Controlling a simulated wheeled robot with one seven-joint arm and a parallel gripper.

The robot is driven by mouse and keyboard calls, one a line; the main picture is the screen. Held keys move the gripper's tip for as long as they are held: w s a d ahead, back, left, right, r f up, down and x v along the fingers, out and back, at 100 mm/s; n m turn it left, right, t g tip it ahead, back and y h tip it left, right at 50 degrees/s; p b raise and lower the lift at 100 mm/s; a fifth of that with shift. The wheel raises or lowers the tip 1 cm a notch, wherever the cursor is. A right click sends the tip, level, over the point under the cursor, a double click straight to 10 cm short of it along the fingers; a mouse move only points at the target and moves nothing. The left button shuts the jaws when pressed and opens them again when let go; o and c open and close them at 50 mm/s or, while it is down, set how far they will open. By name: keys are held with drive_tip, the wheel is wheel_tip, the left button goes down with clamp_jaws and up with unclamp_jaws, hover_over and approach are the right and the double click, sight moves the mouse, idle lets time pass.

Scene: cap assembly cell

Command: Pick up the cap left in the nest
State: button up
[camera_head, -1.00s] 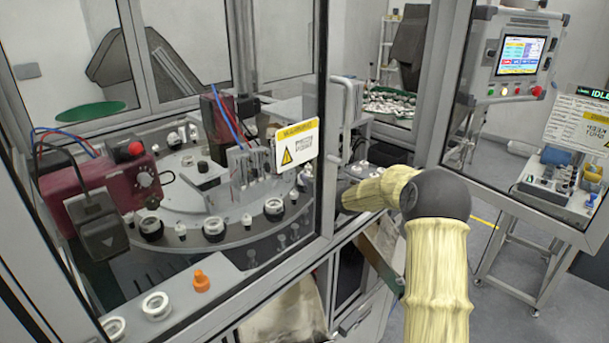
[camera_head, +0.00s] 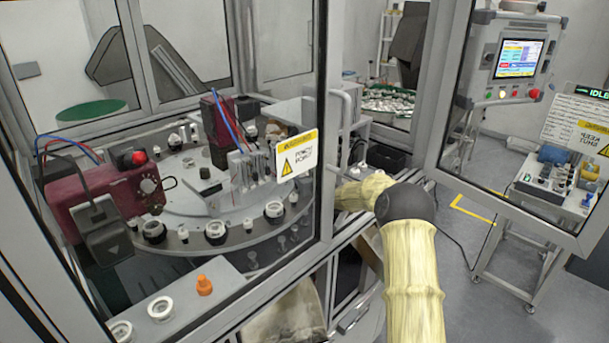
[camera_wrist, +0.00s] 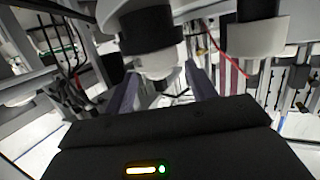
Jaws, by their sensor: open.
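In the wrist view the two fingers of my gripper (camera_wrist: 162,78) are open and apart. A white part under a black collar (camera_wrist: 154,62) appears between and just beyond them; I cannot tell whether it is the cap in its nest, or whether the fingers touch it. A similar black-and-white part (camera_wrist: 252,38) is to its right. In the head view my arm reaches into the cell behind the frame post, and my gripper is hidden. Several black nests with white rings, such as one at the front (camera_head: 215,232), stand on the round dial (camera_head: 190,240).
The window frame post (camera_head: 322,130) and the hanging warning sign (camera_head: 297,154) stand left of my arm. A red-brown unit (camera_head: 105,195) is at the dial's left. A black bin (camera_head: 387,157) lies behind my arm. Rods and cables crowd the wrist view.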

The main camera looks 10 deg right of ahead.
idle(0.5)
drive_tip(key=c, duration=0.8)
wheel_tip(320, 180, up, 18)
drive_tip(key=shift+b, duration=1.2)
